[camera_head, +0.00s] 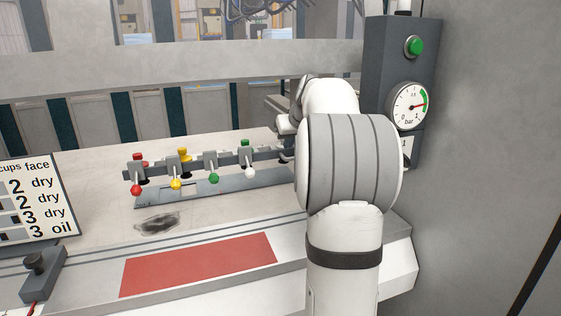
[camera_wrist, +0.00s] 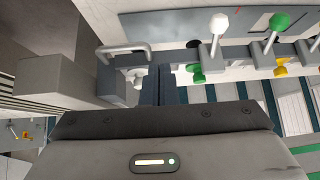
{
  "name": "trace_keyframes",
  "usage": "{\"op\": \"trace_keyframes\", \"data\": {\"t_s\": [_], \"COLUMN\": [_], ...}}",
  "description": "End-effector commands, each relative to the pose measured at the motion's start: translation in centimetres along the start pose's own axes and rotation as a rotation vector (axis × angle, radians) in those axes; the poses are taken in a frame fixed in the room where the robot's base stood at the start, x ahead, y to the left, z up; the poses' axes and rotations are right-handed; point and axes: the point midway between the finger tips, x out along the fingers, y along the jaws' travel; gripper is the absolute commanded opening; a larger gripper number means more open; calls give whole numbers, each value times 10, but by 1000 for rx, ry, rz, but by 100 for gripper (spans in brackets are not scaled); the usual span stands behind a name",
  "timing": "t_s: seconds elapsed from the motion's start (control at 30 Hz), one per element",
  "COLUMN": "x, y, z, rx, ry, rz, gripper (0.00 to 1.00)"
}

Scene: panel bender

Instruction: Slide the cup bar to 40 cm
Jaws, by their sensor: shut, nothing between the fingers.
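The cup bar (camera_head: 196,161) is a grey rail across the table, carrying red, yellow and green cups and ball-ended levers. Its right end is hidden behind my arm in the head view. The wrist view shows this bar end (camera_wrist: 240,57) with a green and a yellow cup below it. A silver U-shaped handle (camera_wrist: 124,48) sits by a grey block near the bar end. My gripper (camera_wrist: 158,72) is shut and empty. Its fingers are just right of the handle in that view; I cannot tell whether they touch it.
A grey strip (camera_head: 215,188) lies on the table under the bar. A cups-and-face sign (camera_head: 28,200) stands at left. A red panel (camera_head: 200,264) marks the front edge. A grey column with a green button (camera_head: 414,46) and a bar gauge (camera_head: 409,106) stands right of my arm.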

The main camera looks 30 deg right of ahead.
Motion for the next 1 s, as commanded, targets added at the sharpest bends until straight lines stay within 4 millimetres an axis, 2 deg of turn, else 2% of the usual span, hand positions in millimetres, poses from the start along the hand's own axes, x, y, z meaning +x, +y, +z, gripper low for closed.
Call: {"op": "trace_keyframes", "data": {"t_s": [0.03,0.1,0.2,0.37,0.7,0.8,1.0], "x": [9,12,16,35,94,105,114], "y": [20,37,49,51,52,52,52], "z": [-3,-9,-14,-16,-19,-20,-20], "rx": [4,3,1,-1,0,0,0], "ry": [20,40,54,54,54,56,55], "rz": [13,23,31,30,29,30,29], "gripper": [0,0,0,0,0,0,0]}}
